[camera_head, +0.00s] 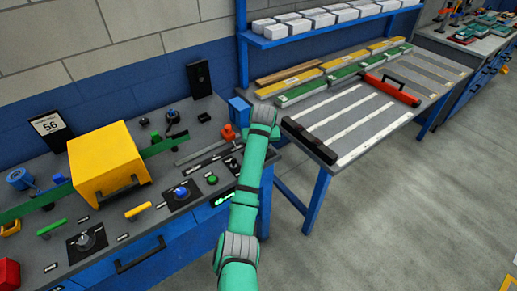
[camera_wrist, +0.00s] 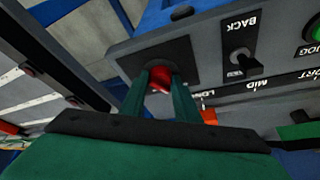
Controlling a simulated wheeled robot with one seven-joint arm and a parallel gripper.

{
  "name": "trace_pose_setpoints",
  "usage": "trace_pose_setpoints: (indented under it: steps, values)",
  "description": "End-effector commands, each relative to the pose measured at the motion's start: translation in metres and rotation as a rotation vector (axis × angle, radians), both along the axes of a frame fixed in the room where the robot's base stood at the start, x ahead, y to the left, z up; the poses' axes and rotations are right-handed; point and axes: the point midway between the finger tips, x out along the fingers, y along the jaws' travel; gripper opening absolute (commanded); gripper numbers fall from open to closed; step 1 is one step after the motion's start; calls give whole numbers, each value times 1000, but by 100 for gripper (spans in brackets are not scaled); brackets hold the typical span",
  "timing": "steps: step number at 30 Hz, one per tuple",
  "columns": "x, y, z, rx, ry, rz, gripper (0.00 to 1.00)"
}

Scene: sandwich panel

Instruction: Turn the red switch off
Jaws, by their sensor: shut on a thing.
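The red switch (camera_wrist: 161,79) shows in the wrist view as a small red knob on a dark square plate (camera_wrist: 190,57) on a grey panel. The two green fingers of my gripper (camera_wrist: 161,74) are on either side of it, shut on it. The fingers hide its sides, and I cannot tell from its shape which position it is in. In the head view my green arm reaches over the right end of the workbench (camera_head: 60,262); the fingers and the red switch cannot be made out there.
A black toggle (camera_wrist: 241,62) marked BACK and a green button (camera_wrist: 316,32) sit right of the red switch in the wrist view. In the head view, a yellow box (camera_head: 105,160), a blue knob (camera_head: 181,192) and other controls crowd the bench. A second table (camera_head: 365,125) stands right.

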Motion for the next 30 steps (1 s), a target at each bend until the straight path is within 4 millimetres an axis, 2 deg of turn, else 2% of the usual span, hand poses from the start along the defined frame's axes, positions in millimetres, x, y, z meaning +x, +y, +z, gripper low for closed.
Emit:
trace_pose_setpoints:
  steps: [9, 25, 26, 27, 28, 30]
  values:
    - [2, 1, 3, 0, -9, 118, 7]
    - [2, 2, 3, 1, -8, 141, 7]
    - [2, 2, 3, 1, -8, 141, 34]
    - [2, 2, 3, 1, -7, 141, 43]
    - [2, 2, 3, 1, -7, 141, 47]
    - [2, 1, 2, 0, -5, 139, 47]
